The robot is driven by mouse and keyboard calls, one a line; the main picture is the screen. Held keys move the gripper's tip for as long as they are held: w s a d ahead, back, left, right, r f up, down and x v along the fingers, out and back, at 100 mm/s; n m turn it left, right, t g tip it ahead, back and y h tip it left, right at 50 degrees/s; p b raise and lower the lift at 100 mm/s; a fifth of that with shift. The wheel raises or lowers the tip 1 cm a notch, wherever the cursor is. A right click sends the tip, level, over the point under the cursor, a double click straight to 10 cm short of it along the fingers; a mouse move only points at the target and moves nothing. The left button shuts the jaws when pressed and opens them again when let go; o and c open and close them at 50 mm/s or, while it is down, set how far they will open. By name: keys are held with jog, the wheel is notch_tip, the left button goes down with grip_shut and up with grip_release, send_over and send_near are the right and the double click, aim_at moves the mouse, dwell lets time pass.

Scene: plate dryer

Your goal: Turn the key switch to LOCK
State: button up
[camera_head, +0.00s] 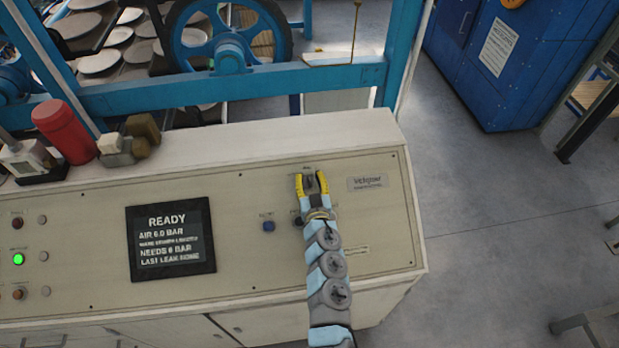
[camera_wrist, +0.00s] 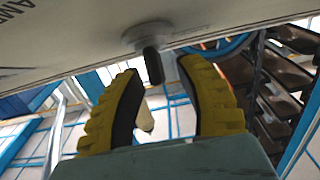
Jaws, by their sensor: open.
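The key switch (camera_head: 308,171) is on the upper right of the cream control panel (camera_head: 240,185). In the head view it is mostly hidden by my gripper (camera_head: 310,180). In the wrist view the switch shows as a grey round base with a black key (camera_wrist: 153,66) sticking out of it. My gripper (camera_wrist: 161,68) has yellow ribbed fingers, which stand open on either side of the key's end. The lettering at the switch is too small to read.
A blue button (camera_head: 268,226) and a dark knob (camera_head: 298,220) sit lower on the panel, close to my arm. A READY screen (camera_head: 170,242) is to the left. A red cylinder (camera_head: 64,130) stands on the panel's top ledge. Blue machine frame bars (camera_head: 240,87) run behind.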

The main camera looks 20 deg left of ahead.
grip_shut()
